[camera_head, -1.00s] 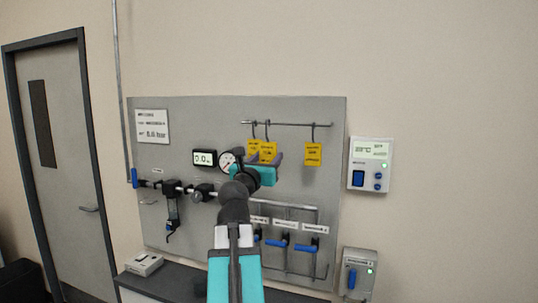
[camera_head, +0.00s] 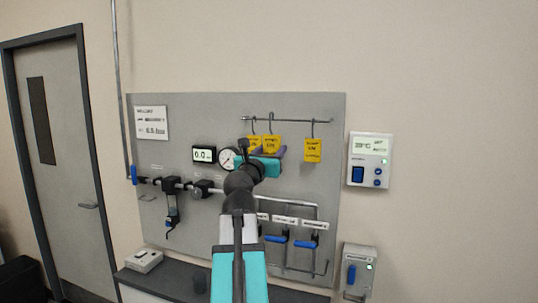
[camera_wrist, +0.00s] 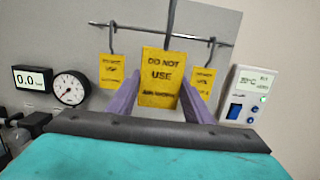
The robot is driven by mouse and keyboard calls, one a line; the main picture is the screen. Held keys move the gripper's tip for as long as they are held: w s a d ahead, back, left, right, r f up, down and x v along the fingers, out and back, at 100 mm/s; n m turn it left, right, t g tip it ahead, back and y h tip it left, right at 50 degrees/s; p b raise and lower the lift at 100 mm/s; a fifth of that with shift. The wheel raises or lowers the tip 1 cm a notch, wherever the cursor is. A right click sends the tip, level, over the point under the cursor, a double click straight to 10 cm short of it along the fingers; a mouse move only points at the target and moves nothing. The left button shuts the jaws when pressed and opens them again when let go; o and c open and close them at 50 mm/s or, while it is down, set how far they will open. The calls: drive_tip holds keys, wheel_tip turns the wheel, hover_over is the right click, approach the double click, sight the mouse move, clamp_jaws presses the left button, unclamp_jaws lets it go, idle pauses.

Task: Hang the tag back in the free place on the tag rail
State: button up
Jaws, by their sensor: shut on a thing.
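My gripper (camera_wrist: 160,90) has its two purple fingers shut on a yellow "DO NOT USE" tag (camera_wrist: 160,68), held upright and facing the wrist camera. In the head view the held tag (camera_head: 271,144) is beside the left hanging tag (camera_head: 253,141), and its hook reaches slightly above the tag rail (camera_head: 295,120). The hook's top is cut off in the wrist view, so I cannot tell whether it touches the rail (camera_wrist: 140,30). Other tags hang on the rail to the left (camera_wrist: 112,72) and right (camera_wrist: 203,82). The right tag (camera_head: 313,150) also shows in the head view.
A round gauge (camera_head: 227,159) and a digital display (camera_head: 204,155) sit left of my gripper. Pipes with blue-handled valves (camera_head: 305,244) are below on the grey panel (camera_head: 190,115). A white control box (camera_head: 369,160) is to the right. The rail's right-hand stretch between tags looks clear.

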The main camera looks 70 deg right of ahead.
drive_tip(key=b, duration=0.6)
approach(283, 143)
drive_tip(key=shift+s+d+r, duration=0.9)
drive_tip(key=shift+d+r, duration=0.45)
drive_tip(key=shift+d, duration=0.1)
drive_tip(key=shift+f+b, duration=0.3)
drive_tip(key=shift+f, duration=0.75)
drive_tip(key=o, duration=1)
drive_tip(key=shift+a+f, duration=0.1)
